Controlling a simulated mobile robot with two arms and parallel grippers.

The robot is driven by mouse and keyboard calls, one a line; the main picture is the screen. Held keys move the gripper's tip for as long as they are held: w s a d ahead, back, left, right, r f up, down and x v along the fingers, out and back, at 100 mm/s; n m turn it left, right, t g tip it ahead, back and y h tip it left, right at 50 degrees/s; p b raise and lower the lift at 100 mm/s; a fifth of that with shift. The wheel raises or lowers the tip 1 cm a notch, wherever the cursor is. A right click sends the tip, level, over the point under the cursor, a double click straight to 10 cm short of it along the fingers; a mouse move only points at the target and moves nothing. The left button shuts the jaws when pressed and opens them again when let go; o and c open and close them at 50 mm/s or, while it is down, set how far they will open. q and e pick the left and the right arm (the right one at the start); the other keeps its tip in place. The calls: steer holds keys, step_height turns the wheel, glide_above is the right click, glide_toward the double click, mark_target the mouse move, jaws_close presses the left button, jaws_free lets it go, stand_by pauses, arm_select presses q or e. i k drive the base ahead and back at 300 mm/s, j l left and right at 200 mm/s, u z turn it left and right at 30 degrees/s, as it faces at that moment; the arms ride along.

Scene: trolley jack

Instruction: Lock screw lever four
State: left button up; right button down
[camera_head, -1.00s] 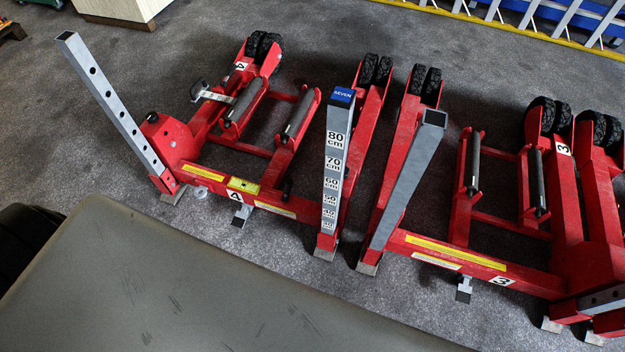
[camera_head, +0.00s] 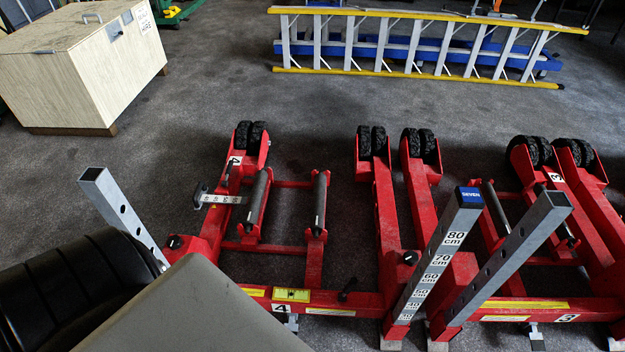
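The red trolley jack marked 4 (camera_head: 312,262) stands on the floor left of centre. It has two dark rollers, a twin wheel at the back and a hollow grey post at its left. A black knob (camera_head: 174,241) shows near the foot of the grey post. I cannot tell whether the lever is locked. Neither of my grippers is in view.
More red jacks stand to the right, one marked 3 (camera_head: 594,308), with a grey post marked in cm (camera_head: 437,258). A wooden box (camera_head: 75,75) stands at back left. A yellow-edged ladder (camera_head: 415,72) lies at the back. The floor between is clear.

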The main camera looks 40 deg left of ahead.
mark_target(348, 288)
steer(key=k+j, duration=0.15)
steer(key=j, duration=0.25)
steer(key=k+j, duration=0.1)
steer(key=j, duration=0.3)
steer(key=k+j, duration=0.15)
steer(key=j, duration=0.2)
